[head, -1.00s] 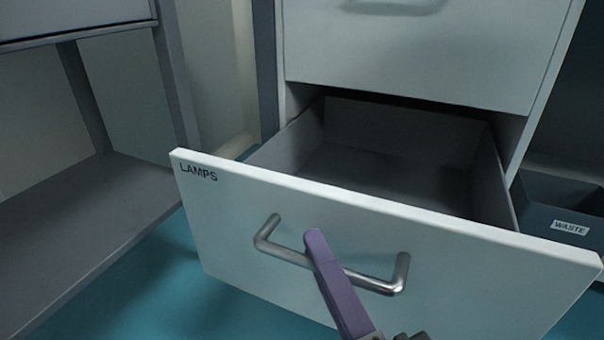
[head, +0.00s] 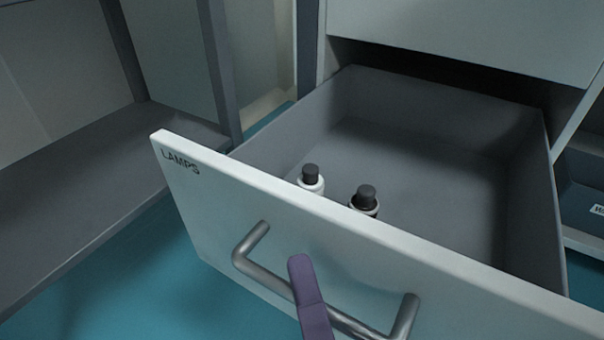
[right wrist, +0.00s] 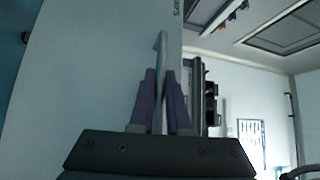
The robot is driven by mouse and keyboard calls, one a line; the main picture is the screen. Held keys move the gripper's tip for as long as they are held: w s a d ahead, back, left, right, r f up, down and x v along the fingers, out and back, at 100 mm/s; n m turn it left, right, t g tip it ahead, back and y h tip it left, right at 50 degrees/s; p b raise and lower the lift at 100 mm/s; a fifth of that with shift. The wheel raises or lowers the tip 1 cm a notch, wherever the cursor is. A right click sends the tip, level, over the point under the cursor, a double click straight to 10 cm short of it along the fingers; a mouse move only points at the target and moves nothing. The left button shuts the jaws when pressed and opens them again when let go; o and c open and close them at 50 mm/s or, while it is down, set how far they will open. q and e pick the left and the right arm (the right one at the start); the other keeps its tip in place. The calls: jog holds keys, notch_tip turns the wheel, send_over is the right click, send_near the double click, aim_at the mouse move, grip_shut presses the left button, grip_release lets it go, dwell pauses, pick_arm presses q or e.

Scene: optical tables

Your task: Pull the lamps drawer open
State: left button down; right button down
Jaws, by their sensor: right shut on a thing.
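The lamps drawer (head: 215,225) has a white front marked LAMPS and stands well out of its white cabinet. Its grey inside shows from above. My right gripper (head: 303,275) is shut on the drawer's metal bar handle (head: 262,277), near the middle of the bar. In the right wrist view the two purple fingers (right wrist: 160,105) sit on either side of the handle (right wrist: 160,60). Two small dark-capped bottles, one white (head: 311,180) and one dark (head: 365,200), stand inside behind the drawer front, their lower parts hidden. My left gripper is not in view.
A closed white drawer front (head: 470,35) is above. A grey bin (head: 585,190) with a partly visible label stands at the right. A grey shelf unit (head: 70,190) is at the left. Teal floor (head: 110,285) shows between the shelf and the drawer.

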jog(key=c, duration=0.9)
grip_release()
jog(key=p+v, duration=0.1)
jog(key=v, duration=0.9)
